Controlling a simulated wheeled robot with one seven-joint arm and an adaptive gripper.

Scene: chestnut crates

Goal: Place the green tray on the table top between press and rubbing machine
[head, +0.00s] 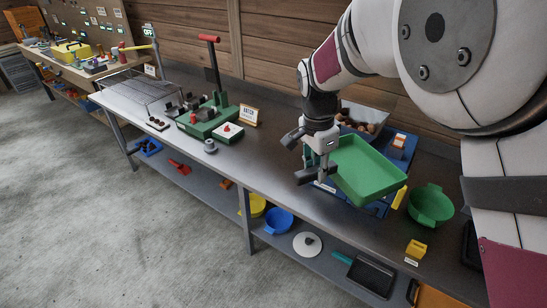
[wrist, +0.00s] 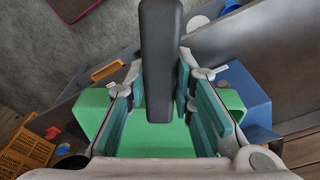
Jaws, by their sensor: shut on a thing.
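The green tray (head: 374,172) hangs tilted over the blue machine on the right part of the table in the head view. My gripper (head: 312,158) is at the tray's left end and shut on it. In the wrist view the tray (wrist: 95,102) shows behind my gripper's fingers, which hide its middle. The green press (head: 205,122) with a red-topped lever stands left of my gripper. The blue machine (head: 376,204), perhaps the rubbing machine, is partly hidden by the tray. The grey table top (head: 262,158) is bare between press and blue machine.
A sign (head: 249,115) stands beside the press, and a wire rack (head: 140,90) lies farther left. A green bowl (head: 430,204) and a yellow block (head: 416,249) are on the right. A bin of chestnuts (head: 362,116) is behind the tray.

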